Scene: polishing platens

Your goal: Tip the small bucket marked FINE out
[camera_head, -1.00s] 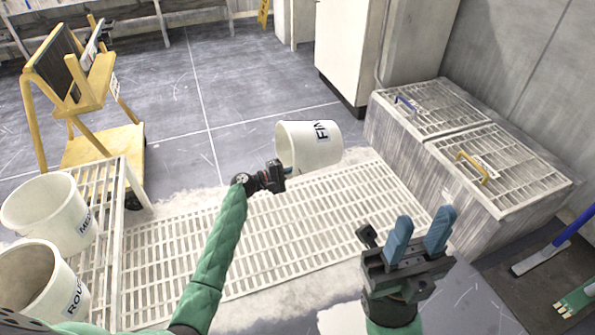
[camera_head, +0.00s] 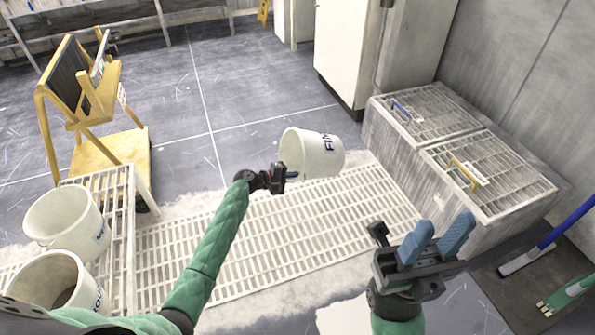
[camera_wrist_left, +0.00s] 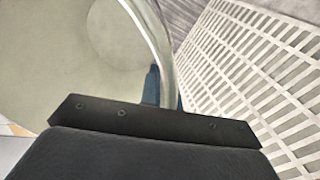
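In the left wrist view the bucket's pale inside (camera_wrist_left: 85,60) fills the left, and a blue finger (camera_wrist_left: 152,86) shows at the rim; no contents can be made out. My right gripper (camera_head: 437,240) is empty, its two blue fingers apart, at the lower right.
Two other white buckets, (camera_head: 68,222) and (camera_head: 52,285), stand on a slatted rack at the left. The grating (camera_head: 250,250) lies below the FINE bucket. Grated bins with a blue handle (camera_head: 400,110) and a yellow handle (camera_head: 462,175) stand at the right. A yellow cart (camera_head: 115,150) stands back left.

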